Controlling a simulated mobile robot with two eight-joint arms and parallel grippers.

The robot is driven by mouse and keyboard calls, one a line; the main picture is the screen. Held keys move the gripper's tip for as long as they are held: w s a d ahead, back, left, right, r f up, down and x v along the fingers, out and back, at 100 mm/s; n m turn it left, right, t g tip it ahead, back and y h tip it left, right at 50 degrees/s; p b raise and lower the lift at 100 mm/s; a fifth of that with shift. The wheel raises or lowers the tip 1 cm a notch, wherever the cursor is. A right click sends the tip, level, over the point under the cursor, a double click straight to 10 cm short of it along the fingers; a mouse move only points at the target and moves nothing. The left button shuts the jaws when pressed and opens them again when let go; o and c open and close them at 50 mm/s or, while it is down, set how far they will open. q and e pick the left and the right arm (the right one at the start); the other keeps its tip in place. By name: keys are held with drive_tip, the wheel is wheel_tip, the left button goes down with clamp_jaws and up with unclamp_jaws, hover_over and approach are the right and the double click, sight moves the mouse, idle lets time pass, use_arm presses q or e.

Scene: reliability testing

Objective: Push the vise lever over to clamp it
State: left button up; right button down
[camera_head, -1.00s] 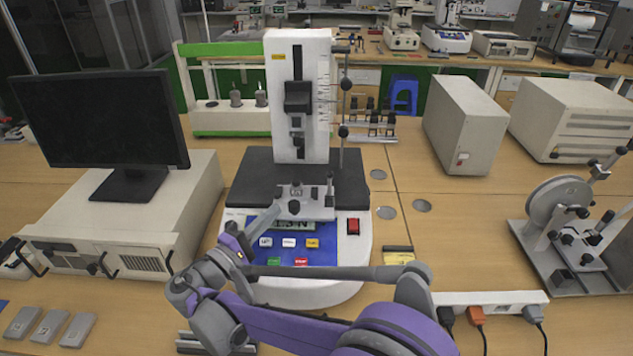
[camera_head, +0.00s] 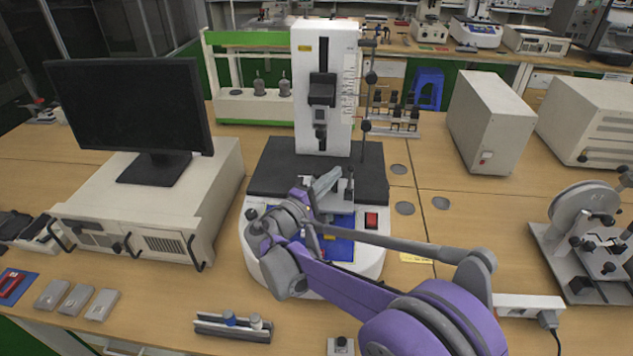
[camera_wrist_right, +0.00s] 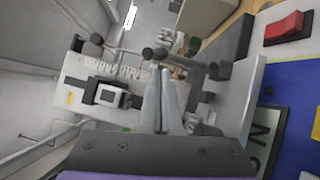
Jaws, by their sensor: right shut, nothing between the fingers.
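The small grey vise (camera_head: 342,198) sits at the front of the black plate of the white test stand (camera_head: 325,85). A dark upright lever (camera_head: 349,181) shows at its right side. My right gripper (camera_head: 329,179) is shut and empty, over the vise, and hides much of it in the head view. In the right wrist view its two pale fingers (camera_wrist_right: 164,72) are together, with part of the vise beside and behind them. I cannot tell whether the fingers touch the lever. My left gripper is not in view.
The stand's tower and a thin rod with black knobs (camera_head: 366,126) rise behind the vise. A monitor (camera_head: 130,105) on a beige box stands left. A white-grey box (camera_head: 490,125) is at the right. A small rack (camera_head: 233,327) lies at the front edge.

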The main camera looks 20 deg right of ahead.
drive_tip(key=shift+s+d, duration=0.15)
drive_tip(key=shift+d, duration=0.2)
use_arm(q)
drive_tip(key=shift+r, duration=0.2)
use_arm(e)
drive_tip(key=shift+d+r, duration=0.1)
drive_tip(key=shift+r, duration=0.05)
